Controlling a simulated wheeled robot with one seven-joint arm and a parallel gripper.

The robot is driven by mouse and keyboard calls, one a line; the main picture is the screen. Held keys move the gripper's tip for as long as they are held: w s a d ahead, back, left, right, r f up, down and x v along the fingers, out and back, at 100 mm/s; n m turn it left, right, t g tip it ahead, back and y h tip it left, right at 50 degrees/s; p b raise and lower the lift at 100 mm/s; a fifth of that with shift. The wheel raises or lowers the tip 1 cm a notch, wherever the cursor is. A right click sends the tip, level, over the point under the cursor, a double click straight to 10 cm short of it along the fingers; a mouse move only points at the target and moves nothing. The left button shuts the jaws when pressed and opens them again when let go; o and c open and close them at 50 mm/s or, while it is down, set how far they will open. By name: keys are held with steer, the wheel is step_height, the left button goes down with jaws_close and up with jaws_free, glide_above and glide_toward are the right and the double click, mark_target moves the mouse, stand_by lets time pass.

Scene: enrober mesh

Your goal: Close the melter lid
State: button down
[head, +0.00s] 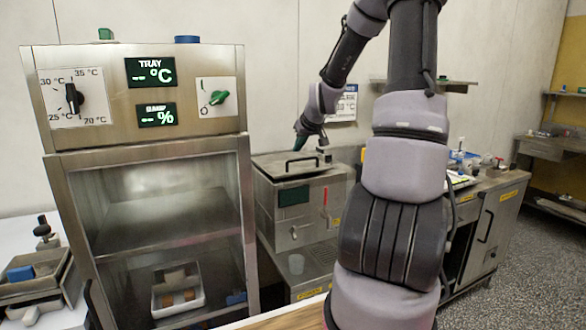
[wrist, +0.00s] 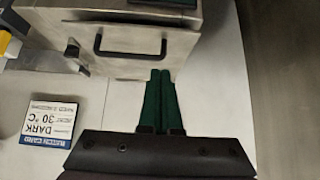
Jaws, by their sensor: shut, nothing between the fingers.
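The melter (head: 290,210) is a steel box to the right of the tall cabinet in the head view. Its lid (head: 275,168) has a black bar handle (head: 300,163) and lies about flat across the top; I see no clear gap under it. My gripper (head: 299,140) is above the lid's back part, pointing down. In the wrist view the lid (wrist: 120,62) with its handle (wrist: 130,45) fills the upper left. My gripper's green fingers (wrist: 160,75) are together and empty, close by the lid's edge; I cannot tell whether they touch it.
A steel cabinet (head: 150,140) with dials and displays stands left of the melter. A batch card (wrist: 47,122) on the pale wall shows upside down in the wrist view. A red-handled tap (head: 325,200) is on the melter's front. A steel counter (head: 495,195) stands at right.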

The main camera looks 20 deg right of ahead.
glide_above(291, 172)
steer(key=s, duration=0.3)
step_height(291, 172, down, 5)
step_height(291, 172, down, 2)
steer(key=shift+f, duration=0.1)
steer(key=shift+a+f, duration=0.1)
steer(key=shift+f, duration=0.65)
